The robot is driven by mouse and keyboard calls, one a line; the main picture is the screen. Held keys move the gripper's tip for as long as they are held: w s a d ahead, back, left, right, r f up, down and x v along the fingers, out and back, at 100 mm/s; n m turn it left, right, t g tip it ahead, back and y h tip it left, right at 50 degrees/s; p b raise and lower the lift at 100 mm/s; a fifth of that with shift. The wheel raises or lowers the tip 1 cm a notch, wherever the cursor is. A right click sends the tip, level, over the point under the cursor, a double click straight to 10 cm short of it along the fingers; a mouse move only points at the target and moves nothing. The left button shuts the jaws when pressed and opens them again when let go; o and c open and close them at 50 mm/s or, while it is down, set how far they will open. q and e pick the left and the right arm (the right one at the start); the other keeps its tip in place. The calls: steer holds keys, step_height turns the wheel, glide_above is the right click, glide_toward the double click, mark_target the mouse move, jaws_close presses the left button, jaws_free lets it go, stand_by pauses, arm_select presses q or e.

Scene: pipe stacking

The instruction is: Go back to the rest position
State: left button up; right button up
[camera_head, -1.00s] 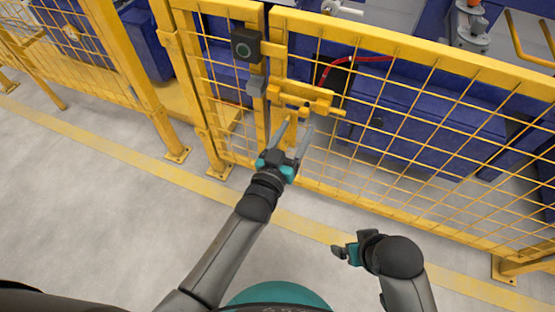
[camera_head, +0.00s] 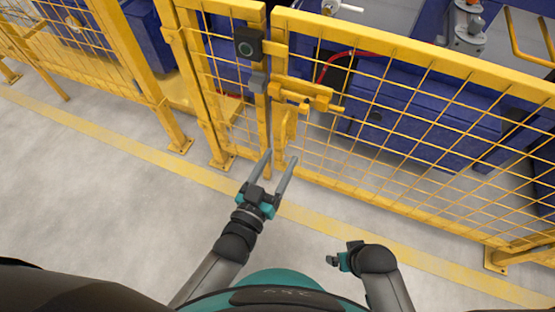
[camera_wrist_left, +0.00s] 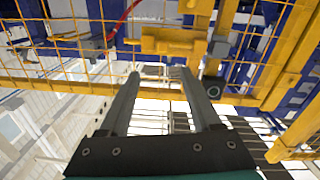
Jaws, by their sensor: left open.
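My left gripper (camera_head: 281,157) is open and empty in the head view, its two grey fingers pointing up at the yellow fence gate. It is apart from the yellow latch (camera_head: 305,93), below it in the picture. In the left wrist view the open fingers (camera_wrist_left: 160,73) have nothing between them, and the latch (camera_wrist_left: 172,42) shows beyond the tips. My right gripper (camera_head: 335,259) is at the lower right, pointing left, clear of the fence. It is too small to tell whether its jaws are open.
The yellow mesh fence (camera_head: 420,150) runs across the front, with blue machinery behind it. A dark button box (camera_head: 247,43) sits on the gate post. A yellow stripe (camera_head: 330,222) crosses the grey floor. The floor between my arms and the fence is clear.

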stand_by(0.4)
